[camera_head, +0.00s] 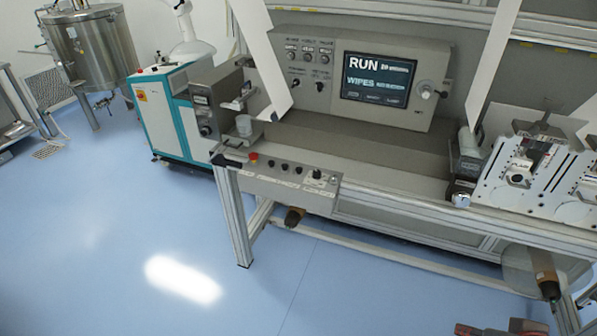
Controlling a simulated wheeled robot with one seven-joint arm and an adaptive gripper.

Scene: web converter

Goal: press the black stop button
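A sloped grey control panel (278,184) sticks out from the front edge of the machine bench, left of the picture's middle. It carries a red button (253,157) at its left end. Several small dark round controls sit in a row to its right, among them one black control (271,162) and another black control (284,167). A larger knob (317,174) is at the right end. The labels are too small to read, so I cannot tell which black one is stop. I cannot make out my gripper in this view.
The screen (388,78) reads RUN and WIPES. White web sheets (262,58) hang before the machine. A teal and white cabinet (163,115) and a steel tank (92,52) stand at left. Blue floor (130,240) is clear at front left. A partly cut-off grey and red object (500,328) is at bottom right.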

